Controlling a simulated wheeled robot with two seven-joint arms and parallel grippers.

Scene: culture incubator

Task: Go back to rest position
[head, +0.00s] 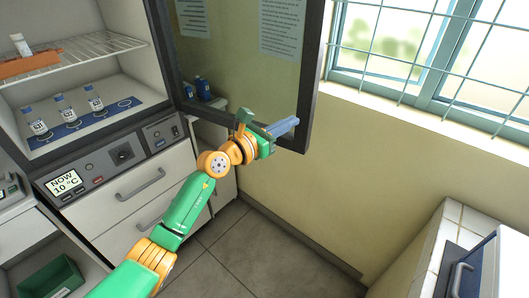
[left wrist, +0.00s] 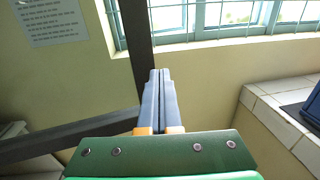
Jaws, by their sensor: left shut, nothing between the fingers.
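My left arm reaches up from the bottom of the head view. My left gripper (head: 291,124) is in front of the lower part of the open incubator door (head: 312,75), near its outer corner. In the left wrist view my left gripper (left wrist: 160,74) has its two grey-blue fingers pressed together with nothing between them. The dark door frame (left wrist: 136,40) shows behind the fingers there. I cannot tell whether the gripper touches the door. My right gripper is not in view.
The incubator (head: 75,65) stands open at left, with several bottles on a blue mat (head: 110,113) and an orange rack (head: 30,63) on the wire shelf. A barred window (head: 430,50) is at upper right. A tiled counter (head: 440,240) is at lower right. The floor between is clear.

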